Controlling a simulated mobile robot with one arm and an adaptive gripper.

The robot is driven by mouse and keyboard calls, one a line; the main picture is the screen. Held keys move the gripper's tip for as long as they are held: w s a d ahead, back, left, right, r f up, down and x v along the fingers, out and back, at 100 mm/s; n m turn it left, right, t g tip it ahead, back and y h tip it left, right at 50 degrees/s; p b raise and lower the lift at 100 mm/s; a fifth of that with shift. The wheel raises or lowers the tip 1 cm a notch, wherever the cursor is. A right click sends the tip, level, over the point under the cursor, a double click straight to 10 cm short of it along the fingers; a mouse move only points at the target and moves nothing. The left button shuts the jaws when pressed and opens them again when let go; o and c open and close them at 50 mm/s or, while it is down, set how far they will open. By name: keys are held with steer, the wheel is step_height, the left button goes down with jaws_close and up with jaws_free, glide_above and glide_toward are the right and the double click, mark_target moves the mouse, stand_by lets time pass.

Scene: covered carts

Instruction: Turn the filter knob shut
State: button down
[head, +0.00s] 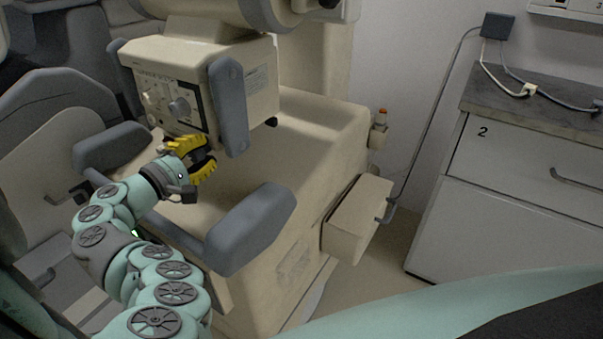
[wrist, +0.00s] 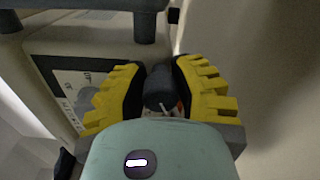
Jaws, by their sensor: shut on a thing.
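My gripper (head: 197,159) has yellow ridged fingers and is at the lower right of the machine's front panel. In the wrist view my gripper (wrist: 160,92) is shut on the filter knob (wrist: 158,84), a dark grey, round piece with a light pointer-like mark at its near end. The fingers sit on its left and right sides. In the head view the fingers hide most of it, and no label on it can be read. The front panel (head: 152,93) carries a larger grey knob (head: 179,107) above my gripper, apart from the fingers.
A grey upright bar (head: 229,105) stands close to the right of the panel. Grey padded blocks (head: 250,228) and (head: 112,147) flank the cream cart top (head: 310,118).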

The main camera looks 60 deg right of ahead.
steer(key=c, duration=0.7)
jaws_free()
steer(key=a, duration=1.2)
steer(key=shift+s, duration=0.2)
